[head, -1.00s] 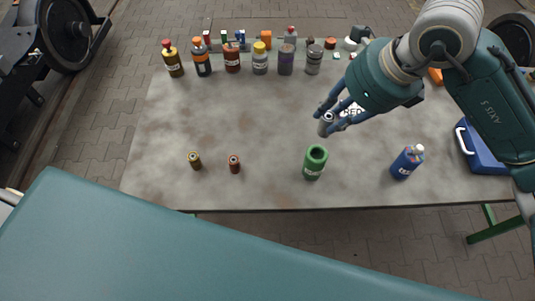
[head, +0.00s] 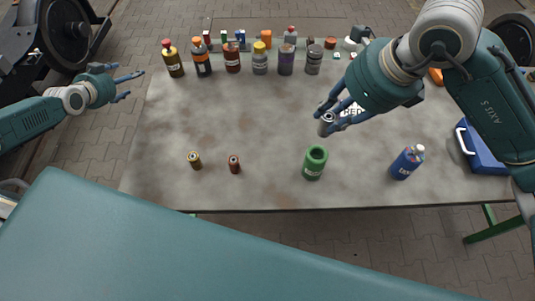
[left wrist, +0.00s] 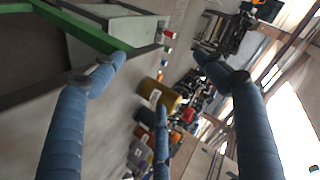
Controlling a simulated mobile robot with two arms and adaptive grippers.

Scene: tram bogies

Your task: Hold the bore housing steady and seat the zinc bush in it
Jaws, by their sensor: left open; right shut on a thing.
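The bore housing (head: 315,163) is a green upright cylinder with a dark round opening on top, standing near the table's front edge. The zinc bush (head: 327,124) is a small grey metal cylinder. My right gripper (head: 325,117) is shut on it and holds it above the table, behind and slightly right of the housing, apart from it. My left gripper (head: 136,83) is open and empty, beyond the table's left edge and far from the housing. Its spread fingers also show in the left wrist view (left wrist: 160,58). The housing does not show clearly in that view.
A yellowish bush (head: 194,161) and a reddish bush (head: 234,164) stand left of the housing. Several bottles line the back. The table's (head: 230,115) middle is clear.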

